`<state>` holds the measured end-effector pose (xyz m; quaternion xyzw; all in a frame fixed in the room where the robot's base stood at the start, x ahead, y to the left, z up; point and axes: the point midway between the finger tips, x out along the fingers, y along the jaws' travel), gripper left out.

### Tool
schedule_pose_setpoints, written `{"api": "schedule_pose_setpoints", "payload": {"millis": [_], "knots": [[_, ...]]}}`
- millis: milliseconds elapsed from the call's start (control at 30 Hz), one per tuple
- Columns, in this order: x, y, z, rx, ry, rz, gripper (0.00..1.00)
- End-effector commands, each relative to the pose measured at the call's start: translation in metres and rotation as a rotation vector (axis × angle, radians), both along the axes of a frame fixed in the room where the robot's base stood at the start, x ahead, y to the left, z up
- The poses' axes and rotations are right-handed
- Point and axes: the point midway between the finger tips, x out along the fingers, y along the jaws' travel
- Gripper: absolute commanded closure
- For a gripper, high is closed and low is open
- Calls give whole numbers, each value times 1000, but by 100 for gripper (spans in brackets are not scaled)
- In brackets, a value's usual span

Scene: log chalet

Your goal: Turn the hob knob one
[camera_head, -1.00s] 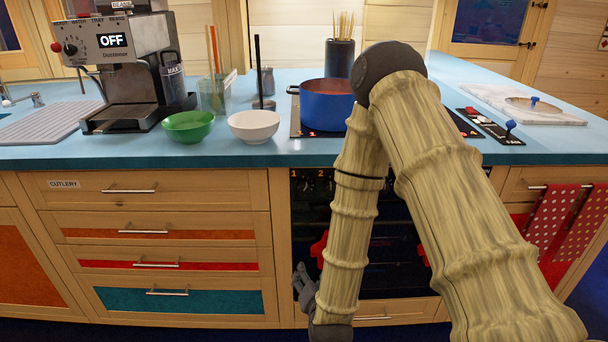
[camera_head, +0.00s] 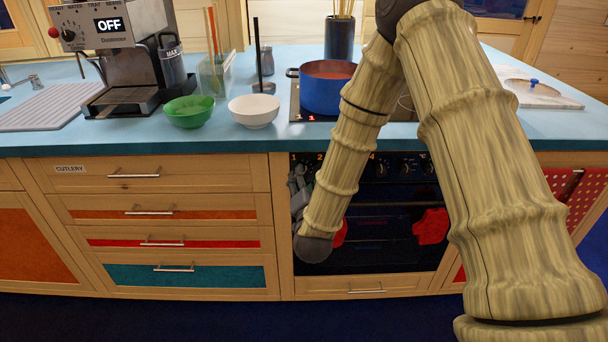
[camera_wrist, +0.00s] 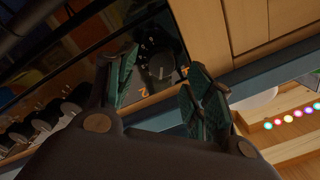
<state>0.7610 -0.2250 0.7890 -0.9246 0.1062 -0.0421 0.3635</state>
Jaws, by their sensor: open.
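The black oven's knob panel (camera_head: 398,168) runs under the counter edge; the label 2 and more knobs show there, partly behind my arm. My gripper (camera_head: 298,182) is in front of the panel's left end and hides knob one in the head view. In the wrist view my gripper (camera_wrist: 162,68) is open, its two dark green fingers spread. A dark round knob (camera_wrist: 160,64) with pale dial marks shows between the fingertips, beside orange labels 1 and 2. I take it for knob one; contact cannot be told.
A blue pot (camera_head: 322,92) with red contents stands on the hob above; red digits glow at its front edge. A green bowl (camera_head: 189,112) and white bowl (camera_head: 254,112) stand left on the counter. A red mitt (camera_head: 430,226) hangs on the oven front.

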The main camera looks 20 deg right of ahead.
Motion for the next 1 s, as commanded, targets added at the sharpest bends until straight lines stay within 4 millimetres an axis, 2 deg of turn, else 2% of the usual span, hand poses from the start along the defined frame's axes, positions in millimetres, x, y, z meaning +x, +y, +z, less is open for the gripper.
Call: {"api": "schedule_pose_setpoints", "payload": {"millis": [100, 300, 633, 667, 900, 1000], "knots": [[15, -4, 0, 0, -1, -1, 48], [30, -7, 0, -1, 0, 0, 48], [32, -8, 0, -1, 1, 1, 48], [32, -8, 0, -1, 1, 1, 49], [32, -8, 0, -1, 1, 1, 93], [32, -8, 0, -2, 1, 1, 93]]}}
